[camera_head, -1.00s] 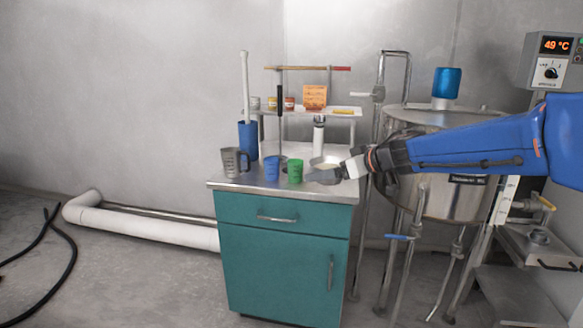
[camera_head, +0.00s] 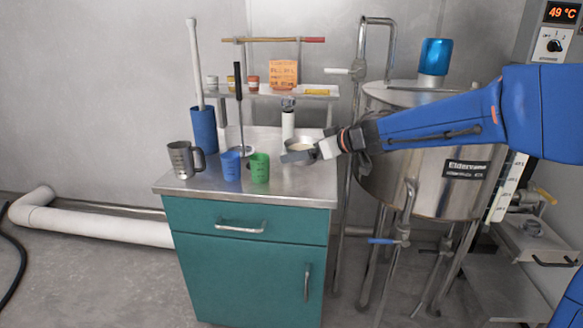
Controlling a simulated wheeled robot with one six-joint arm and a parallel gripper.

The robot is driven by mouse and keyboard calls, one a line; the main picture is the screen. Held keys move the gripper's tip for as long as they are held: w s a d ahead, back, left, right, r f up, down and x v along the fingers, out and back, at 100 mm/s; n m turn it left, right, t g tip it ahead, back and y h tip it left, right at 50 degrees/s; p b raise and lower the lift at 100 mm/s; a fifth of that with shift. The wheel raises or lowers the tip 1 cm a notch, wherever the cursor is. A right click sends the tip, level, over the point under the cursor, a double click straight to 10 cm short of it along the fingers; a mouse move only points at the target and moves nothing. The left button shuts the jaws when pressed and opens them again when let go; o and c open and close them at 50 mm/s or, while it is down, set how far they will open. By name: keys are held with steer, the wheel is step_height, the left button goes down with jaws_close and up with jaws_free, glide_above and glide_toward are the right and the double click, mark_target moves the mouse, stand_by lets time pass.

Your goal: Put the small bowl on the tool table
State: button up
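The small bowl (camera_head: 299,147) is a shallow light metal bowl with pale contents, over the right rear part of a steel-topped teal cabinet (camera_head: 300,190). My gripper (camera_head: 298,156) reaches in from the right. Its grey fingers overlap the bowl's front rim and hide its lower part. I cannot tell whether the fingers grip the bowl, nor whether the bowl rests on the top or hangs just above it. Nothing shows clearly which piece of furniture is the tool table.
A metal jug (camera_head: 181,158), blue cup (camera_head: 230,166) and green cup (camera_head: 259,168) stand left of the bowl. A white canister (camera_head: 288,124) stands behind it, before a raised shelf (camera_head: 318,92). A large steel vessel (camera_head: 420,185) stands right. The cabinet top's front right is clear.

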mark_target(305, 180)
steer(key=shift+f, duration=3.05)
steer(key=o, duration=1.1)
steer(key=shift+f, duration=0.15)
steer(key=shift+s+d+r, duration=0.15)
steer(key=shift+d+r, duration=0.1)
steer(key=shift+r, duration=0.1)
steer(key=v, duration=1.1)
steer(key=shift+d, duration=0.15)
